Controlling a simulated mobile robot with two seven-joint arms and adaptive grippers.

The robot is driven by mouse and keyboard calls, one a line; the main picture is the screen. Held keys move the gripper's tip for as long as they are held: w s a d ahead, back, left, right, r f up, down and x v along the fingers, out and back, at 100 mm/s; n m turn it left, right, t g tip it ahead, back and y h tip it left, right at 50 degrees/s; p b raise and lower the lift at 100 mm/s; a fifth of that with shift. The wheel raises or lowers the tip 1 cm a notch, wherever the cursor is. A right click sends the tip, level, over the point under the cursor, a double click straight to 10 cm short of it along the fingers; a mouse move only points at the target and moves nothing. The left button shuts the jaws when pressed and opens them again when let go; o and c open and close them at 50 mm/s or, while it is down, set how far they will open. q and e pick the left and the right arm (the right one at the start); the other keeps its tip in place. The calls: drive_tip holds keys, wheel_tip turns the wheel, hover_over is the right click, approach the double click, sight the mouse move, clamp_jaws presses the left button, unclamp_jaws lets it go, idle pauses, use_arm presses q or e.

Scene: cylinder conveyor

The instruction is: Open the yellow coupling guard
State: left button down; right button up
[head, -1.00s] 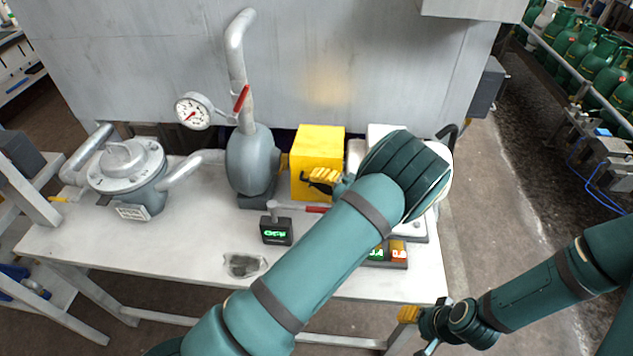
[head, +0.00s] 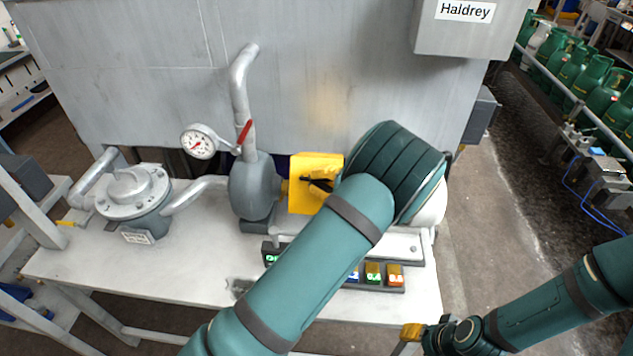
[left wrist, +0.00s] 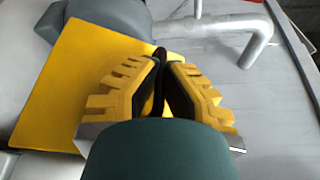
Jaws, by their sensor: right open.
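The yellow coupling guard (head: 303,203) stands between the grey pump body and the part hidden behind my left arm. In the head view it shows as a tilted yellow face, and its right side is hidden. In the left wrist view its flat yellow panel (left wrist: 75,85) lies behind the fingers. My left gripper (head: 317,183) is at the guard's face. In the left wrist view its yellow fingers (left wrist: 160,65) converge on a dark strip, seemingly the guard's handle. My right gripper (head: 411,334) is open and empty, low at the table's front right corner.
The grey pump (head: 252,187) with its pipe and a red-handled gauge (head: 199,142) stands left of the guard. A flanged valve body (head: 135,195) is further left. A control strip with coloured buttons (head: 373,273) lies in front. Bare table (head: 190,260) is at front left.

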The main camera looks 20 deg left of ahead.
use_arm(q)
drive_tip(key=c, duration=1.1)
unclamp_jaws()
drive_tip(key=shift+w+a, duration=0.1)
drive_tip(key=shift+o, duration=0.2)
drive_tip(key=s+d+r, duration=0.1)
drive_tip(key=d, duration=1.1)
drive_tip(key=shift+r, duration=0.2)
drive_tip(key=shift+s, duration=0.1)
